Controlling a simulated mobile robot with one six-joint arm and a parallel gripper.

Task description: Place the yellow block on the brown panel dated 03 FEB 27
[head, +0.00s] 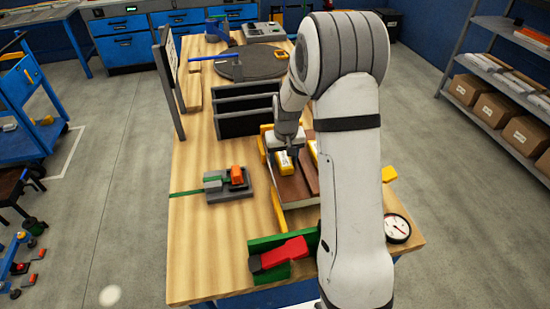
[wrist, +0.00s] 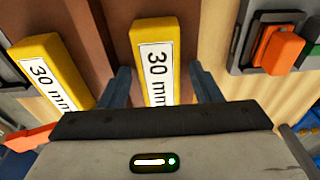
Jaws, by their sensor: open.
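A yellow block with a white "30 mm" label (wrist: 155,55) lies between the two fingers of my gripper (wrist: 163,82). The fingers are open, one on each side, with gaps visible. In the head view this block (head: 285,161) appears to lie on a brown panel (head: 292,188), just below my gripper (head: 289,150). A second yellow "30 mm" block (wrist: 48,72) lies to the left in the wrist view, and partly shows behind my arm in the head view (head: 313,150). Another brown panel (head: 309,172) lies to the right. No date is readable on either panel.
A grey fixture with an orange part (head: 237,176) stands left of the panels. A red-handled clamp on a green base (head: 280,253) is near the front. A dark slotted rack (head: 245,110) stands behind. A dial gauge (head: 397,228) is at right. The left front tabletop is clear.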

